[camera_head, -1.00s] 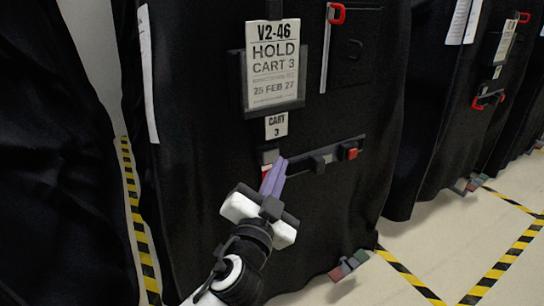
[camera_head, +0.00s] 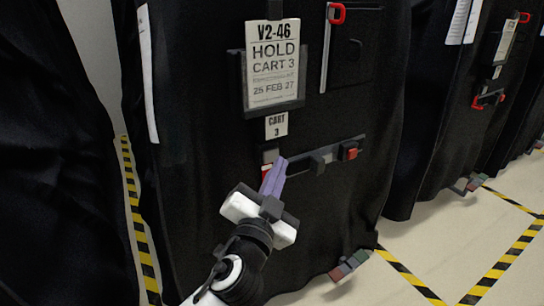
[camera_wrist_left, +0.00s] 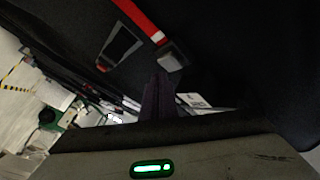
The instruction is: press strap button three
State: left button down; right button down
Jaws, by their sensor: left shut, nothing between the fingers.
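A black-covered cart (camera_head: 215,130) fills the middle of the head view. Its tag (camera_head: 277,125) reads CART 3. Below the tag a grey strap (camera_head: 335,153) runs across the cover, with a dark block (camera_head: 317,164) at its middle and a red piece (camera_head: 349,151) at its right end. Another red piece (camera_head: 265,172) shows at the left end, partly hidden behind my fingers. My left gripper (camera_head: 281,163) is shut and empty, its purple fingertips at the strap's left end; contact cannot be told. The wrist view shows a red strap (camera_wrist_left: 138,18) and grey buckle (camera_wrist_left: 172,60) beyond the fingers.
A HOLD CART 3 card (camera_head: 275,65) hangs above the strap, and a red-handled latch (camera_head: 337,13) is at upper right. More covered carts (camera_head: 445,110) stand to the right. Yellow-black floor tape (camera_head: 410,278) marks the pale floor. Coloured blocks (camera_head: 350,264) sit at the cover's bottom.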

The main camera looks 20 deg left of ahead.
dwell(0.7)
pick_arm(q)
jog(key=shift+a, duration=0.1)
jog(key=shift+w+a, duration=0.25)
jog(key=shift+w+a, duration=0.4)
jog(key=shift+a, duration=0.1)
dwell(1.1)
jog(key=shift+s+d, duration=0.1)
jog(key=shift+d, duration=0.05)
jog(key=shift+s+d, duration=0.55)
jog(key=shift+d, duration=0.1)
jog(key=shift+d, duration=0.1)
